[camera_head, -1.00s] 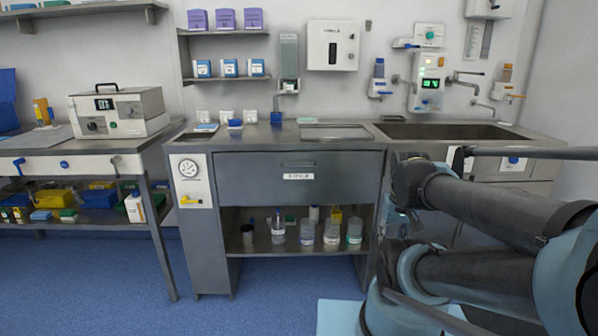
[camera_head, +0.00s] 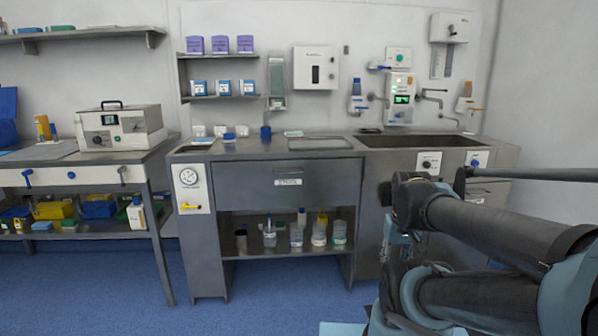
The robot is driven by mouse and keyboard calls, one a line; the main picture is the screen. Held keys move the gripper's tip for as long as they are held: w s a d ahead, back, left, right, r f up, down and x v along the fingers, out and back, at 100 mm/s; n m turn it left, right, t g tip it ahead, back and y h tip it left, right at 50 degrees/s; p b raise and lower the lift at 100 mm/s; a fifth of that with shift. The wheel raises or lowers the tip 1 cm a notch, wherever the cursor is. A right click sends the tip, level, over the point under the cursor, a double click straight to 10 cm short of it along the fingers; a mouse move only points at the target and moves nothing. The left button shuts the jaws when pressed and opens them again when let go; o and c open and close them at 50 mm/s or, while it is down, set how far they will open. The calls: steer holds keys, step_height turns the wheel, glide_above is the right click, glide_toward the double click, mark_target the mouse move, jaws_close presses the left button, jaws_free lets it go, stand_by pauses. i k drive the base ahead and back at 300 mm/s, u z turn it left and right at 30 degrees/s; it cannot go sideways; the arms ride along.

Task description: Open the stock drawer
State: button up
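The stock drawer (camera_head: 245,190) appears to be the wide grey front under the counter in the middle. It is shut, with a white label too small to read and a slim handle (camera_head: 288,169) above the label. My arm reaches in from the right, its dark and light-blue links covering part of the cabinet front under the sink. The end of the arm is at the left of these links, to the right of the drawer and apart from it. I cannot make out fingertips, so whether my gripper is open or shut is hidden.
An open shelf (camera_head: 285,250) with several bottles lies below the drawer. A gauge panel (camera_head: 190,189) is at its left. The sink (camera_head: 420,141) is at the right. A table (camera_head: 150,185) with a white device (camera_head: 120,128) stands at left. Blue floor in front is clear.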

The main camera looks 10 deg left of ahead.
mark_target(303, 183)
steer(key=z, duration=0.1)
steer(key=i, duration=1)
steer(key=u, duration=0.05)
